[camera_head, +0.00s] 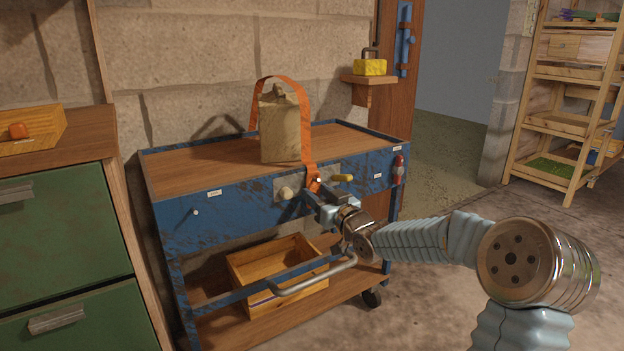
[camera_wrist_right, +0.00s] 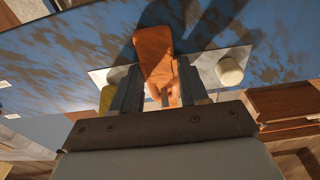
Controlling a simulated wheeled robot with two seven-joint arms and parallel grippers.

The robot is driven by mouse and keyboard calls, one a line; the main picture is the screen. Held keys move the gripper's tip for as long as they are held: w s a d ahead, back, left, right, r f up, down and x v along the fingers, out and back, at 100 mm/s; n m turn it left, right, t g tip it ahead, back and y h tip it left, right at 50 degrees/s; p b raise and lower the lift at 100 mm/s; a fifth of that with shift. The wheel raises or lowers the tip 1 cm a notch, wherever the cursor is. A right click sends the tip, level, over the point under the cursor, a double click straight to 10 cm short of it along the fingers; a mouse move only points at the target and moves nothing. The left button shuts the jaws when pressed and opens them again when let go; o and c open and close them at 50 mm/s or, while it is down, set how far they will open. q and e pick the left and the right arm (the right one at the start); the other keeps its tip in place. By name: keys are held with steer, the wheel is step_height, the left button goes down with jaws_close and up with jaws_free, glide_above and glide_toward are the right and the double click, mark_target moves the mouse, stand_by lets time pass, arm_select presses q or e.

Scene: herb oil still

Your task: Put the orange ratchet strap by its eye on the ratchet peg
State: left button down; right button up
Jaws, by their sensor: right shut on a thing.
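The orange ratchet strap (camera_head: 308,135) arches over a tan can (camera_head: 280,128) on the blue cart and hangs down over the cart's front edge. My right gripper (camera_head: 317,190) is shut on the strap's lower end, close to the cart's front. In the right wrist view the strap's end (camera_wrist_right: 154,52) lies between the fingers (camera_wrist_right: 161,92), over a pale metal plate (camera_wrist_right: 204,74). A small metallic piece shows at the strap's end between the fingertips; I cannot tell whether it is the ratchet peg or whether the eye is around it. My left gripper is out of view.
A cream knob (camera_head: 286,193) and a yellow handle (camera_head: 342,178) flank the strap's end on the cart (camera_head: 230,205). A wooden box (camera_head: 245,277) sits on the lower shelf behind a grey push bar (camera_head: 315,280). A green drawer cabinet (camera_head: 60,235) stands left.

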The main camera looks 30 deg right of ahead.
steer(key=shift+f+b, duration=0.25)
steer(key=shift+b, duration=0.1)
stand_by(0.3)
steer(key=o, duration=1.1)
steer(key=s, duration=0.9)
steer(key=s+d+f+p, duration=0.1)
steer(key=s, duration=0.3)
steer(key=shift+s+f, duration=0.1)
steer(key=shift+s, duration=0.2)
